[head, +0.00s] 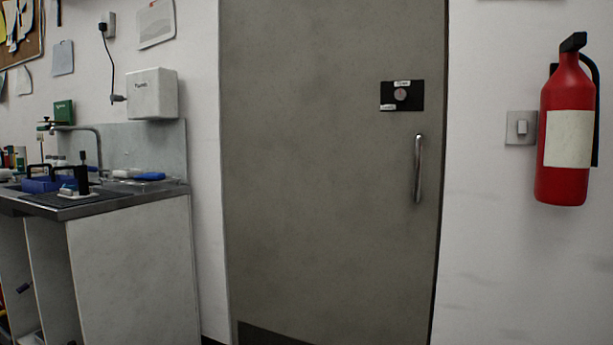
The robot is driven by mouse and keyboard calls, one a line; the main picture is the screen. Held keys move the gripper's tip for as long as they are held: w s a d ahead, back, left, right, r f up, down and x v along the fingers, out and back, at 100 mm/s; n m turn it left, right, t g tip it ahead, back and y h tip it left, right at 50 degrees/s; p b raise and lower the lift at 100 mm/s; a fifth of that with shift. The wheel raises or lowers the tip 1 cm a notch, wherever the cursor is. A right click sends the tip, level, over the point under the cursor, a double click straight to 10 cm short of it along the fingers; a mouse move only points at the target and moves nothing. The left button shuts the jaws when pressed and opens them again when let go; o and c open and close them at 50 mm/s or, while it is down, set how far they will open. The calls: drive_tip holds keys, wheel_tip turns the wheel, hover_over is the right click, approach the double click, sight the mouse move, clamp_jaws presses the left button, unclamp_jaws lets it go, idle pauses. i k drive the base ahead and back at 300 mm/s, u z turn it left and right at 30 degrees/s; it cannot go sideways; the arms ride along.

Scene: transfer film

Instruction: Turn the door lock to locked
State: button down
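The grey door (320,200) stands closed in the middle of the head view. The door lock (402,95) is a small black plate near the door's upper right, with a round silver knob (401,94) at its centre. Small white labels sit above the knob and at its lower left; their lettering is too small to read. I cannot tell which way the knob is turned. A vertical metal handle (418,168) is mounted below the lock. My gripper is not in view.
A red fire extinguisher (567,135) hangs on the wall to the right, beside a light switch (521,127). At left, a sink counter (130,255) holds several small items, with a white dispenser (152,93) above it. Nothing visible blocks the door.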

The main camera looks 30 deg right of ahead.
sight(400, 95)
drive_tip(key=z, duration=0.6)
drive_tip(key=i, duration=1.3)
drive_tip(key=z, duration=0.65)
